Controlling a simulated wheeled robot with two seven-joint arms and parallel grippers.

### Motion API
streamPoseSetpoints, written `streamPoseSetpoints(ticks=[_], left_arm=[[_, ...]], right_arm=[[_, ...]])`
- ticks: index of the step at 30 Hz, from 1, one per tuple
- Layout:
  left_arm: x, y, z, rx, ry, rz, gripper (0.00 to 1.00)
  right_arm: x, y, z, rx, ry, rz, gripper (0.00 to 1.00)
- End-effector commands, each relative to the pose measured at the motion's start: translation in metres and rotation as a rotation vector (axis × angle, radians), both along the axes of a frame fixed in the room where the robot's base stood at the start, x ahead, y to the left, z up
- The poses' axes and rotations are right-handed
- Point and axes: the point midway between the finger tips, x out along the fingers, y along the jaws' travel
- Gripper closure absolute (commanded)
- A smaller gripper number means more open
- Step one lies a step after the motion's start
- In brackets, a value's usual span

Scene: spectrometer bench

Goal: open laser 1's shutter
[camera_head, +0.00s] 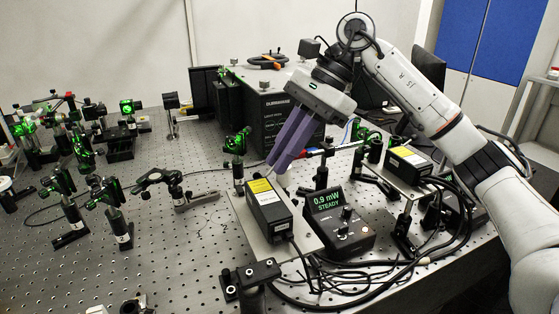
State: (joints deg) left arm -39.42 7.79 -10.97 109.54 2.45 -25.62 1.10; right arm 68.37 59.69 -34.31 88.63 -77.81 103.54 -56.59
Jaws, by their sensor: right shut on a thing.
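A black laser box with a yellow label (268,207) sits on a metal plate in the middle of the camera_head view. A similar laser box (407,162) stands further right; I cannot read which is laser 1. My right gripper (276,166) reaches down with its purple fingers tilted to the left. Its fingertips are at the far end of the middle laser, closed on a small part there, apparently its shutter. The fingers hide that part, so its position cannot be seen. My left gripper is not in view.
A controller (340,222) right of the middle laser reads "0.9 mW STEADY". Loose black cables (365,280) lie in front of it. Optic mounts (235,150) stand around the perforated bench (150,270), many at the left. A dark instrument (275,115) stands behind the fingers.

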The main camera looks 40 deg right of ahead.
Motion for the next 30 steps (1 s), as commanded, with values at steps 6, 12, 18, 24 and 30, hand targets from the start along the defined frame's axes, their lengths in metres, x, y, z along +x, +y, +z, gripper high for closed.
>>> streamPoseSetpoints(ticks=[6,12,18,24,30], left_arm=[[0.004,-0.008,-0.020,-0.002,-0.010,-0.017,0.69],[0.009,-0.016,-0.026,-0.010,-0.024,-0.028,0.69],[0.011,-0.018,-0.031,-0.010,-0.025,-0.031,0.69],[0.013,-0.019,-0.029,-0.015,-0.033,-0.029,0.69],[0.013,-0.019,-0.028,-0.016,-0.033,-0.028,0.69]], right_arm=[[-0.001,-0.008,-0.013,0.146,-0.036,-0.005,1.00],[-0.002,-0.012,-0.016,0.254,-0.063,-0.004,1.00],[-0.003,-0.013,-0.016,0.317,-0.078,-0.002,1.00],[-0.003,-0.014,-0.015,0.337,-0.084,-0.002,1.00],[-0.003,-0.014,-0.015,0.338,-0.083,-0.002,1.00]])
